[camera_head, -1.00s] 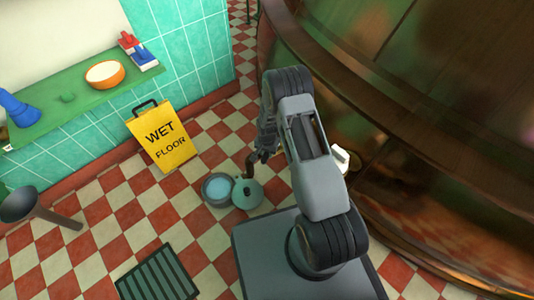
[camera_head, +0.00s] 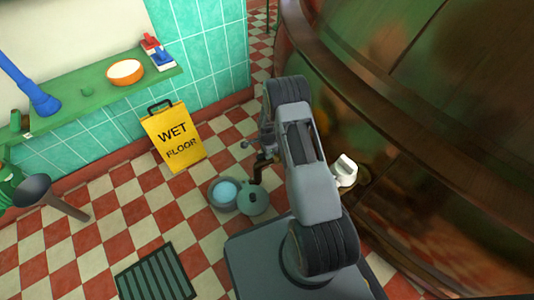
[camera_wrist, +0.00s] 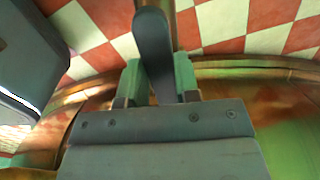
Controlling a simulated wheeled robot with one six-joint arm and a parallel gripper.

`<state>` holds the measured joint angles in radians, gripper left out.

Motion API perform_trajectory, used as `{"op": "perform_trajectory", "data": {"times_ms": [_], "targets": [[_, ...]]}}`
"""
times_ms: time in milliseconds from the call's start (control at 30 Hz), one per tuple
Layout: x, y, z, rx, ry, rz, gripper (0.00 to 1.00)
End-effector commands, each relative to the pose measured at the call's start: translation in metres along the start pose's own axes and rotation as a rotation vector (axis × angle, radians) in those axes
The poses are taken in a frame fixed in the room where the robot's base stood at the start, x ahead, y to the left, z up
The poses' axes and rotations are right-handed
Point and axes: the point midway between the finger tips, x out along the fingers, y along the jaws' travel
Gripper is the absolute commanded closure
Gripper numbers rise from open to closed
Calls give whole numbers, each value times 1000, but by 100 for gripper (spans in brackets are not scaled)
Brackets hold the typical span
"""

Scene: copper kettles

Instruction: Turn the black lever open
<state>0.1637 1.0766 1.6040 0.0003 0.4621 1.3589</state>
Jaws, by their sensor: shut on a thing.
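The black lever (camera_wrist: 154,45) shows in the wrist view as a dark, rounded bar running up between the two green fingers. My gripper (camera_wrist: 158,75) is shut on it, one finger on each side. The lever's far end lies beneath the gripper body and is hidden. In the head view my gripper (camera_head: 264,152) is small and partly behind my arm, beside the big copper kettle (camera_head: 420,90). I cannot clearly make out the lever there. A dark bent spout (camera_head: 259,172) shows just below the gripper.
Below the spout are a round grey pan with pale blue inside (camera_head: 224,193) and a teal round vessel (camera_head: 252,198). A yellow wet floor sign (camera_head: 175,137) stands by the tiled wall. Checkered floor between is clear.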

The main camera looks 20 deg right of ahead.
Motion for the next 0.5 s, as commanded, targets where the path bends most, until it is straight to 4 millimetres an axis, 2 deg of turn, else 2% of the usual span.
{"op": "perform_trajectory", "data": {"times_ms": [500], "targets": [[-2, -6, 0, 33, 0, -13, 100]]}}
